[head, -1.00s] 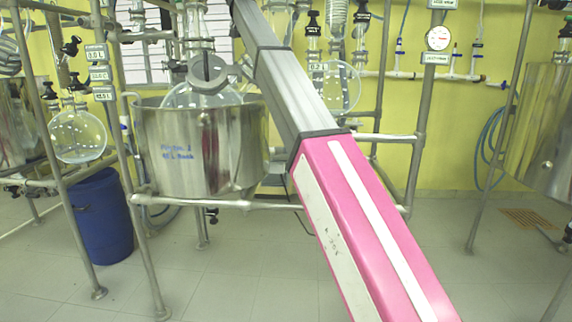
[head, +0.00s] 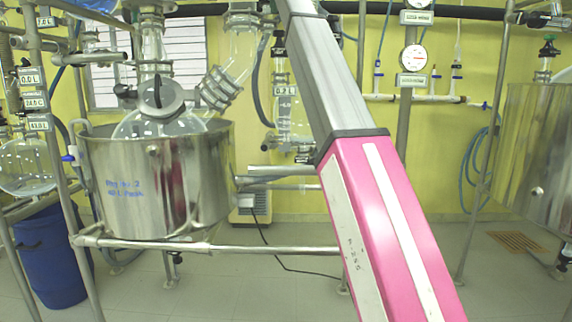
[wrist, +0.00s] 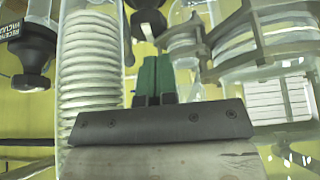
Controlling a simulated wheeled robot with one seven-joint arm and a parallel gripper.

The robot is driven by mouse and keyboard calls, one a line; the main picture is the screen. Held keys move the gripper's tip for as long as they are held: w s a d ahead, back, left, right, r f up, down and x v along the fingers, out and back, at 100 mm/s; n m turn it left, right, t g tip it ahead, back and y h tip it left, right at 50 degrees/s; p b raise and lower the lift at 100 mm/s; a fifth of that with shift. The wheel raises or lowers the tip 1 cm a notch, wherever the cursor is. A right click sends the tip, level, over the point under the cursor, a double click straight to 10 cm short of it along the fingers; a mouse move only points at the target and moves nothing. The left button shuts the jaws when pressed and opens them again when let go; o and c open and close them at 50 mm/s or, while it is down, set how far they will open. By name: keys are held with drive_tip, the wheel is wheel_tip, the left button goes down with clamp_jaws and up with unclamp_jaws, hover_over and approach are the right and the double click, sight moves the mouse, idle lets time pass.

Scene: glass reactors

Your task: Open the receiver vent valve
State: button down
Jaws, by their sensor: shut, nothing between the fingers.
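My gripper (wrist: 155,80) shows in the wrist view as two green fingers side by side, shut and empty. A black knob (wrist: 148,22) on glassware stands just beyond the fingertips; its label is not visible, so I cannot tell whether it is the receiver vent valve. Another black valve cap (wrist: 32,45) at the upper left carries a partly cut-off label that seems to read receiver vacuum. In the head view my arm rises past the top edge, so the gripper is out of that picture. No vent label is readable there.
A coiled glass condenser (wrist: 90,75) stands close left of the fingers, and clamped glassware (wrist: 262,40) is close on the right. In the head view a steel bath (head: 150,185) stands left of my arm, behind a pipe rail (head: 220,249).

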sight(279, 33)
drive_tip(key=shift+s+f, duration=0.1)
drive_tip(key=shift+f, duration=3.25)
drive_tip(key=shift+s+d+f, duration=0.1)
drive_tip(key=shift+d+f, duration=0.15)
drive_tip(key=shift+d, duration=0.15)
drive_tip(key=shift+s+d, duration=0.1)
drive_tip(key=shift+d, duration=0.55)
drive_tip(key=shift+d, duration=0.65)
drive_tip(key=shift+w+d+r, duration=0.1)
drive_tip(key=shift+w+d, duration=0.05)
drive_tip(key=shift+w, duration=0.05)
drive_tip(key=shift+s, duration=0.2)
